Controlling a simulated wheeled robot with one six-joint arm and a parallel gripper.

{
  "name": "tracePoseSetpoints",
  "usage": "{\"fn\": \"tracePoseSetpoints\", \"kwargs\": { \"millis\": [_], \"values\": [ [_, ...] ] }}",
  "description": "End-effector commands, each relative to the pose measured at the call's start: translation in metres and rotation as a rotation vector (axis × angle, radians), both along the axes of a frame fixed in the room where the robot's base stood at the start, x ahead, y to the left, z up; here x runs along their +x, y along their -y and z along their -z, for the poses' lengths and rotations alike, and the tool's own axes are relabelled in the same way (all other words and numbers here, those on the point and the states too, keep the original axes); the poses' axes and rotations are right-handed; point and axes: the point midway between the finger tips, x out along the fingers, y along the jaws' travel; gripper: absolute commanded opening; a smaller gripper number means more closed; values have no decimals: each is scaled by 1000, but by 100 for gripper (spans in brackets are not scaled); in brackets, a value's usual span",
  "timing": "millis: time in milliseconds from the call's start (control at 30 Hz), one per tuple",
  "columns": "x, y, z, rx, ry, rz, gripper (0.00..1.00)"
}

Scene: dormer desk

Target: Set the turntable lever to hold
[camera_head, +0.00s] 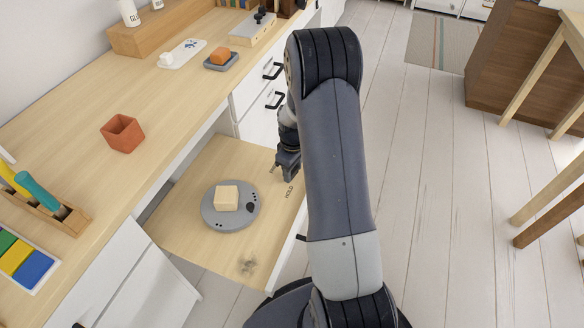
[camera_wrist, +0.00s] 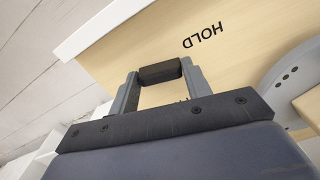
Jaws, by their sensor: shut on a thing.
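The round grey turntable (camera_head: 209,218) sits on a pull-out wooden board (camera_head: 190,170), with a pale wooden block (camera_head: 227,197) on top. Its edge also shows at the right of the wrist view (camera_wrist: 275,72). My gripper (camera_head: 287,172) is low over the board's right side, beyond the turntable. In the wrist view its two fingers are closed on a dark, rounded bar, the lever's grip (camera_wrist: 160,72). The word HOLD (camera_head: 289,191) is printed on the board near the gripper and reads clearly in the wrist view (camera_wrist: 203,36). Another label beside the gripper is partly hidden. The lever's base is hidden.
The desk above carries an orange pot (camera_head: 122,133), a grey dish (camera_head: 221,62) with an orange block, and a rack (camera_head: 62,215) with coloured tools. Drawers with black handles (camera_head: 274,100) stand behind my gripper. Open floor (camera_head: 420,200) lies to the right.

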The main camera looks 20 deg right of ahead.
Motion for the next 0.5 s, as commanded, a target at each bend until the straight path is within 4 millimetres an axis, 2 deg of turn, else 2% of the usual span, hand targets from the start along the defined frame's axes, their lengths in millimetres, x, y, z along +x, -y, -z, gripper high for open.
{"fn": "tracePoseSetpoints", "kwargs": {
  "millis": [200, 500],
  "values": [
    [-1, 1, 0, 0, 1, -131, 23],
    [-2, 2, 0, 0, 0, -220, 23]
  ]
}}
